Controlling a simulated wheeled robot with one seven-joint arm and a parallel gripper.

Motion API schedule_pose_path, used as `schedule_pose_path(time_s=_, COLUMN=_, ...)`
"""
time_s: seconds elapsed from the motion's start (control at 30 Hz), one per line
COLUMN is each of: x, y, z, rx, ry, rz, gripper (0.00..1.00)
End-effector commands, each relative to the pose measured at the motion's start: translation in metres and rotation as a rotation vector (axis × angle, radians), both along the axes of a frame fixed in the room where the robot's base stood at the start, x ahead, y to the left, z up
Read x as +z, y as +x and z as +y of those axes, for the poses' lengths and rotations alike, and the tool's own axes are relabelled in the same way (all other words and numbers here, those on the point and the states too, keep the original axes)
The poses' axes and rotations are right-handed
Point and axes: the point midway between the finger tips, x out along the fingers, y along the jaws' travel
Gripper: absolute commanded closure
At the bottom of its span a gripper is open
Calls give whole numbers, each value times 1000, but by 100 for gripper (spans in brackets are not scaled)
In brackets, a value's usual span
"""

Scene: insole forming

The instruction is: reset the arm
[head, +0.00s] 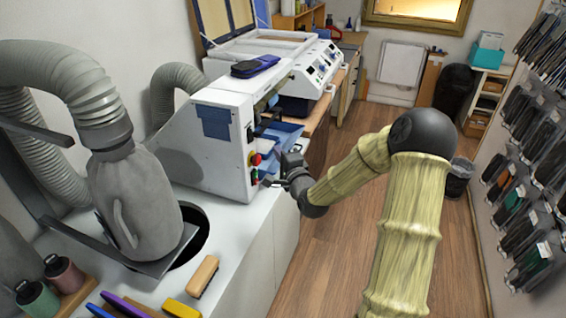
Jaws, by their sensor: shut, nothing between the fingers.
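My arm, in a pale yellow cover with dark joints, reaches from the lower right toward the white machine (205,150). My gripper (272,182) is small and dark in the head view, in front of the machine's right-hand face. It is shut and empty. It is close to the red and green controls (255,160) on that face; whether it touches the machine I cannot tell.
A blue-black insole-like item (255,66) lies on the machine top. A grey hose and bottle-shaped canister (135,200) stand at left. A wooden-backed brush (202,276) lies on the white counter (235,255). Insoles hang on the right wall (520,190).

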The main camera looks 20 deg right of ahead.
Motion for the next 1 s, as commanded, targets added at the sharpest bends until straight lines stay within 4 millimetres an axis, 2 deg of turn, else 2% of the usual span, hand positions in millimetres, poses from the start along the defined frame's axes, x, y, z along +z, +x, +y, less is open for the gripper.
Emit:
schedule_pose_path(time_s=0.1, x=0, y=-15, z=-3, rx=-2, ry=0, rz=0, gripper=100)
schedule_pose_path(time_s=0.2, x=1, y=-21, z=-3, rx=-1, ry=1, rz=0, gripper=100)
schedule_pose_path(time_s=0.53, x=1, y=-22, z=-3, rx=-1, ry=-2, rz=2, gripper=100)
schedule_pose_path(time_s=0.63, x=-3, y=-24, z=3, rx=11, ry=-42, rz=28, gripper=100)
schedule_pose_path(time_s=0.77, x=-20, y=-32, z=21, rx=56, ry=-202, rz=134, gripper=100)
schedule_pose_path(time_s=0.83, x=-32, y=-41, z=32, rx=95, ry=-335, rz=217, gripper=100)
schedule_pose_path(time_s=1.0, x=-62, y=-79, z=50, rx=217, ry=-686, rz=435, gripper=100)
